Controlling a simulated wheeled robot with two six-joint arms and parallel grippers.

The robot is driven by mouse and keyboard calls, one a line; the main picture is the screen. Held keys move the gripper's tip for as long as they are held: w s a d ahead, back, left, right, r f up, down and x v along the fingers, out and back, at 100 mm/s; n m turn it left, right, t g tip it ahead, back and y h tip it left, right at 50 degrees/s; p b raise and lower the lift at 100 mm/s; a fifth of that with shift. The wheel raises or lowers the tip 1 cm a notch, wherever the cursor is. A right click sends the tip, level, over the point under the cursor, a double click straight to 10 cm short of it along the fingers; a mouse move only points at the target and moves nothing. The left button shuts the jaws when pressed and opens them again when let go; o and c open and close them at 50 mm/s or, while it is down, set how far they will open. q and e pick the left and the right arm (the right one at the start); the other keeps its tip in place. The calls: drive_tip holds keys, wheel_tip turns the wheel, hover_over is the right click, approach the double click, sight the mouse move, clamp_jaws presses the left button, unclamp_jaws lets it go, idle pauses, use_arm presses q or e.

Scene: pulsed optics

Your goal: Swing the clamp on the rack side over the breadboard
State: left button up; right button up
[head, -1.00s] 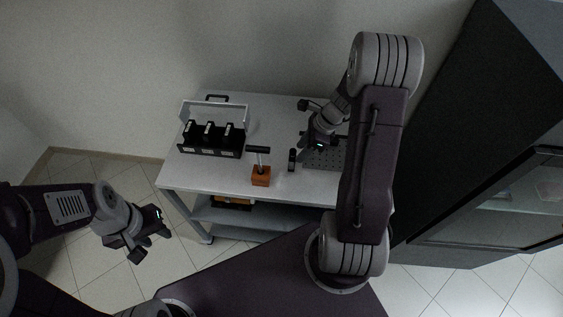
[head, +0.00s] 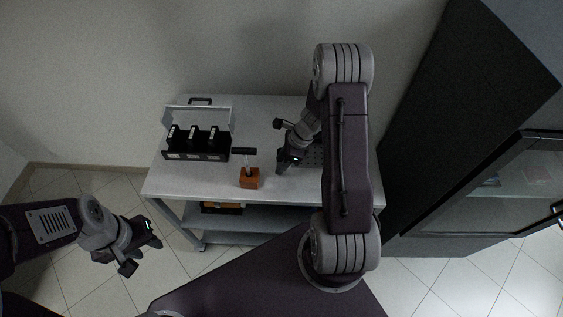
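The breadboard (head: 315,155) is a dark plate on the right of the white table, largely hidden behind my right arm. A small dark upright piece (head: 279,169), apparently the clamp on the rack side, stands at its left edge. My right gripper (head: 284,164) is right at this piece and overlaps it. I cannot tell whether the fingers are around it or only beside it. Any other clamp is hidden. My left gripper (head: 155,236) hangs in front of the table's left side, away from everything, with no object visible in it; its finger gap is unclear.
A black rack (head: 196,154) with a pale frame and several dark modules stands on the table's left. A dark cabinet (head: 455,110) stands close on the right.

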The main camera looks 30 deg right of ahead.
clamp_jaws()
